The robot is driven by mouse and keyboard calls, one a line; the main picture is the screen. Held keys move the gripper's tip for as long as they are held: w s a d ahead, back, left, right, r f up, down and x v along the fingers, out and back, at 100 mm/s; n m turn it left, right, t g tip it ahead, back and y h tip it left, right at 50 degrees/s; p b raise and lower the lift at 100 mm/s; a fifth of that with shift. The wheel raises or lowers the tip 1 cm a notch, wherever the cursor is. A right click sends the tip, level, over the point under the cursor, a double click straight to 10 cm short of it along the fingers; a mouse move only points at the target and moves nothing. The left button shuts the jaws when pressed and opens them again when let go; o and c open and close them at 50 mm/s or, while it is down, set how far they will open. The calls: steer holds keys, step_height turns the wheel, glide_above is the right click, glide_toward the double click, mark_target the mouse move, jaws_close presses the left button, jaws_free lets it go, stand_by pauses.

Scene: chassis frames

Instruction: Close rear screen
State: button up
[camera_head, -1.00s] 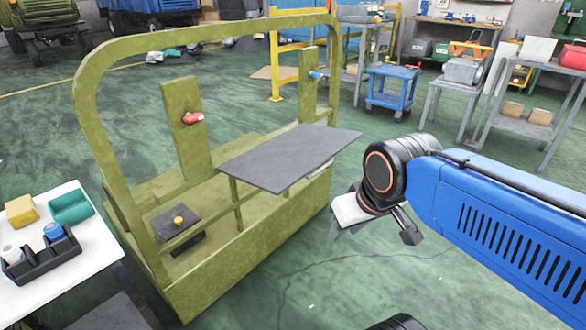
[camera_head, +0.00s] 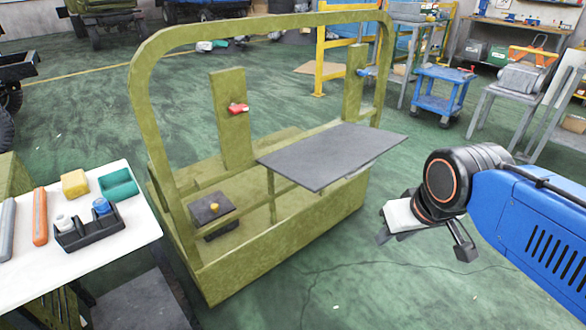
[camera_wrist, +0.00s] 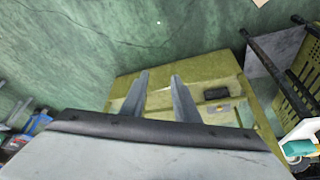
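The olive-green chassis frame (camera_head: 290,245) stands on the floor, with a tall rounded hoop above it. A flat dark grey panel (camera_head: 330,155), which may be the rear screen, lies nearly level across its upper middle and juts out toward the near right side. My gripper (camera_head: 425,243) is open and empty, right of the panel and apart from it. In the wrist view, its two separated fingers (camera_wrist: 162,97) show against the frame (camera_wrist: 225,75). The panel cannot be made out clearly there.
A red knob (camera_head: 238,109) and a blue knob (camera_head: 361,72) sit on the frame's two posts. A dark box (camera_head: 212,222) with a yellow knob lies inside. A white table (camera_head: 125,250) stands close at left. The floor (camera_head: 350,290) in front is clear.

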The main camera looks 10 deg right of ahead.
jaws_close()
steer(key=w+d+f+m+y, duration=0.2)
steer(key=w+m+y, duration=0.4)
steer(key=w+m, duration=0.25)
steer(key=w+d+f+m+y, duration=0.2)
steer(key=w+m+y, duration=0.3)
steer(key=w+m, duration=0.4)
steer(key=w+d+f+m+t+h, duration=0.1)
steer(key=w+d+f+m+t, duration=0.2)
steer(key=d, duration=0.6)
steer(key=w+d+m+t, duration=0.4)
steer(key=d+m+t, duration=0.1)
steer(key=d, duration=0.5)
steer(key=w+d+f+m+t+h, duration=0.1)
steer(key=w+d+f+m+t, duration=0.25)
steer(key=d, duration=0.55)
steer(key=w+a+r+m, duration=0.1)
steer(key=w+a+r, duration=0.4)
steer(key=w, duration=0.4)
steer(key=shift+a+r, duration=0.15)
steer(key=shift+r, duration=0.55)
